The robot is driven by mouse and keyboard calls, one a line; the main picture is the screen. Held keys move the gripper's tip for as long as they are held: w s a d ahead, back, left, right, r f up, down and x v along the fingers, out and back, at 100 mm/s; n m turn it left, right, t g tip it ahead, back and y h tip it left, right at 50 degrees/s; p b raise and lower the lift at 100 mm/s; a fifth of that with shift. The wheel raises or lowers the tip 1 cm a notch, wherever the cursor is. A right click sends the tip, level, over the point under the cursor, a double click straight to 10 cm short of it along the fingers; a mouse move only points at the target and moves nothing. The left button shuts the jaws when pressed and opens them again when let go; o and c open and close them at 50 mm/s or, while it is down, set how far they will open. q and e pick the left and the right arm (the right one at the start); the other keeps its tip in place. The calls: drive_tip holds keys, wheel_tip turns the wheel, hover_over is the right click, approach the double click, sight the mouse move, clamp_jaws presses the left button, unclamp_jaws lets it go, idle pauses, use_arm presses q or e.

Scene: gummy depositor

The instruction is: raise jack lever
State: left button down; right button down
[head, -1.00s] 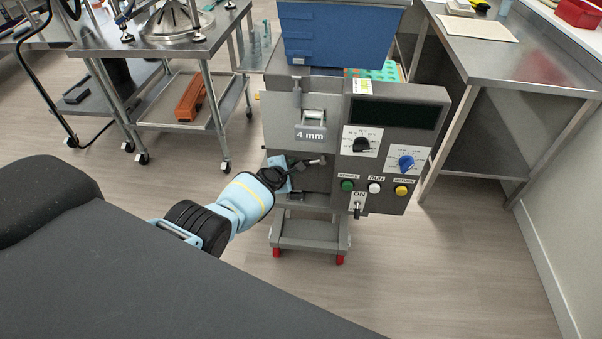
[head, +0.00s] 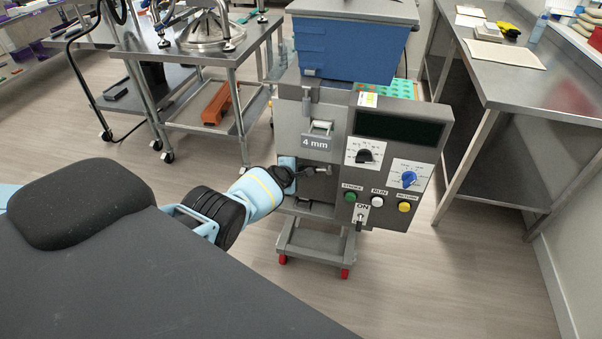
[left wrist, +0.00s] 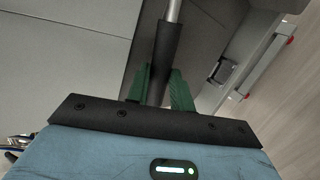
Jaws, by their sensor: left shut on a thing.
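The grey depositor machine (head: 350,115) stands in the middle of the head view, on a small frame with red feet. The jack lever (left wrist: 166,50) shows in the left wrist view as a metal rod with a dark grip. My left gripper (head: 297,173) is at the machine's front, below the "4 mm" label (head: 317,143). In the left wrist view its green fingers (left wrist: 160,90) sit on both sides of the dark grip and are shut on it. In the head view the gripper hides much of the lever. My right gripper is not in view.
The control panel (head: 388,170) with knobs and buttons is right of my left gripper. A blue hopper (head: 352,48) sits on top. A wheeled steel cart (head: 205,75) stands left, a steel bench (head: 510,85) right. Floor between machine and bench is clear.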

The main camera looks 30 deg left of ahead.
use_arm(q)
drive_tip(key=shift+s+d+f, duration=0.1)
drive_tip(key=shift+s+f, duration=0.3)
drive_tip(key=shift+f, duration=0.3)
drive_tip(key=c, duration=1.5)
unclamp_jaws()
drive_tip(key=shift+r, duration=0.1)
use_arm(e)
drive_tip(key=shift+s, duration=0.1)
use_arm(q)
drive_tip(key=shift+w+r, duration=0.2)
drive_tip(key=shift+r, duration=0.15)
